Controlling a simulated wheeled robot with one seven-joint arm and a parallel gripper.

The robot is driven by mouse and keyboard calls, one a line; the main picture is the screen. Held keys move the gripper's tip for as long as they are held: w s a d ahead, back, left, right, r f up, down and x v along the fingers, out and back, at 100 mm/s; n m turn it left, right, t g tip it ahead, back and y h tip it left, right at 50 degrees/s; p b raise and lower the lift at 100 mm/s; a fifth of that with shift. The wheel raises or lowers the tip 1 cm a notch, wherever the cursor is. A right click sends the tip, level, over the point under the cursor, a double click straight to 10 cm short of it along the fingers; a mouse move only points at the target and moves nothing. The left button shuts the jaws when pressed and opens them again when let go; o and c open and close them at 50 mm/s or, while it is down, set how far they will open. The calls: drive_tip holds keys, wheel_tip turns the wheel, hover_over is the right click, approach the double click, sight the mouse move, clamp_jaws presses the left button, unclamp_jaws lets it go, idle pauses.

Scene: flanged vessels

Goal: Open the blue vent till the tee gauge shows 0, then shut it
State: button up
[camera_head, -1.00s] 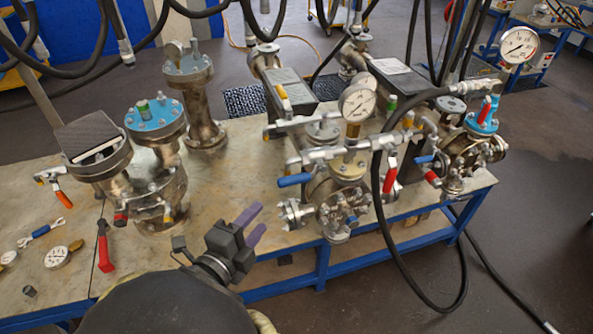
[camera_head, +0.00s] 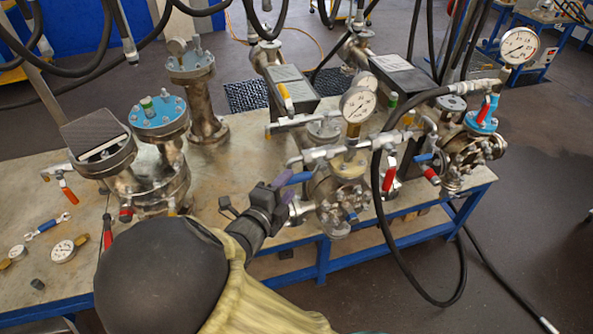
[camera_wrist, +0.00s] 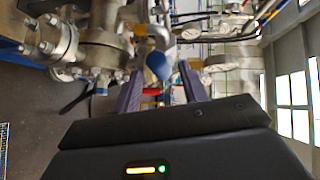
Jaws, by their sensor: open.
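The blue vent handle (camera_head: 299,178) sticks out to the left from the pipework of the middle vessel (camera_head: 345,185). The tee gauge (camera_head: 357,104) stands upright above that pipe tee; its needle is too small to read surely. My gripper (camera_head: 285,188) is open just left of the handle, its purple fingers pointing at it. In the wrist view the blue handle (camera_wrist: 158,66) shows between and just beyond the fingertips (camera_wrist: 159,76). I cannot tell whether they touch it.
A black hose (camera_head: 377,185) hangs in front of the middle vessel. A second gauge (camera_head: 519,46) and another blue handle (camera_head: 424,157) are at the right. The blue-topped vessel (camera_head: 158,118) stands left.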

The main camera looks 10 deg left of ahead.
sight(297, 175)
drive_tip(key=p+x, duration=0.1)
drive_tip(key=x, duration=0.4)
drive_tip(key=shift+w+d, duration=0.1)
drive_tip(key=shift+w, duration=0.3)
clamp_jaws()
